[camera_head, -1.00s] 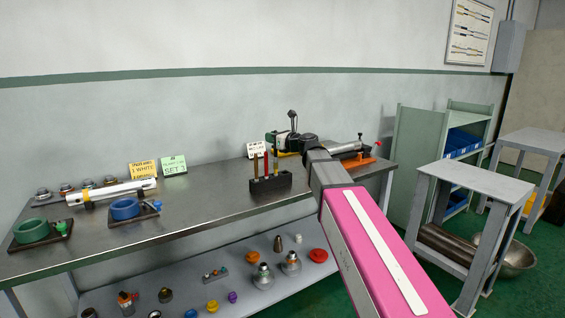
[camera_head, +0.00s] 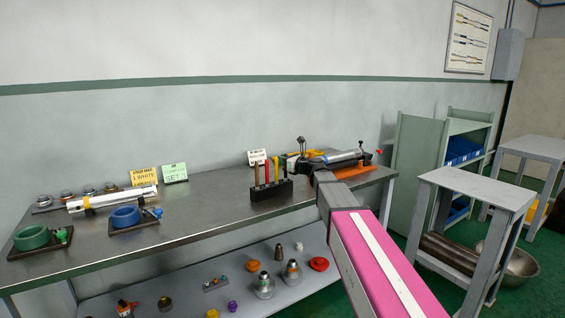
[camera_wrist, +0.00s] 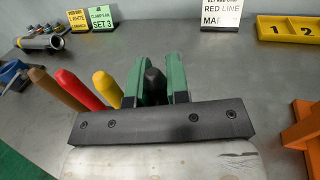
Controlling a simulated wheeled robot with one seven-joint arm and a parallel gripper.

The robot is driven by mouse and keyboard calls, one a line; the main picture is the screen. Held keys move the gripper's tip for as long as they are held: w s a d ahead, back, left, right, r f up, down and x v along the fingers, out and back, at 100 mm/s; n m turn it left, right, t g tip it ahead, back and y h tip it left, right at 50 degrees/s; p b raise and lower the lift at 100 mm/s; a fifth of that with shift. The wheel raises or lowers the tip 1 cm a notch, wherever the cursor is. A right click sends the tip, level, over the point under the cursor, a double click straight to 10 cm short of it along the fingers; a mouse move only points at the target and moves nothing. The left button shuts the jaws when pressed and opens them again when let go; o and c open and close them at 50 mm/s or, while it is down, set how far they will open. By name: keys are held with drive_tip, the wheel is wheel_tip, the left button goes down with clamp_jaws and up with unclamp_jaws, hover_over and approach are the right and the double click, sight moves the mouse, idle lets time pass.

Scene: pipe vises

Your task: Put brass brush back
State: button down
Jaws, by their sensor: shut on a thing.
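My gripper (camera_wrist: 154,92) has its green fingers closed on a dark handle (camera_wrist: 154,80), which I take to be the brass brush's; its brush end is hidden. Brown (camera_wrist: 58,88), red (camera_wrist: 80,90) and yellow (camera_wrist: 107,88) handles stand in a row just left of it. In the head view these handles stand in a black rack (camera_head: 271,192) on the bench. My gripper there is at the rack's right end, small and partly lost against the gear behind. I cannot tell whether the held brush touches the rack; the black plate of my gripper hides the rack in the wrist view.
An orange stand (camera_head: 356,171) is close on the right. A yellow numbered tray (camera_wrist: 290,30) and a white sign (camera_wrist: 222,12) are behind. A white pipe (camera_head: 112,199) and a blue ring (camera_head: 126,216) lie at the left. The bench (camera_head: 205,205) left of the rack is clear.

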drive_tip(key=shift+f, duration=0.25)
drive_tip(key=c, duration=1.1)
unclamp_jaws()
drive_tip(key=shift+r, duration=0.1)
drive_tip(key=shift+s+d, duration=0.3)
drive_tip(key=v, duration=1.1)
drive_tip(key=shift+s+d, duration=0.1)
drive_tip(key=shift+d, duration=0.05)
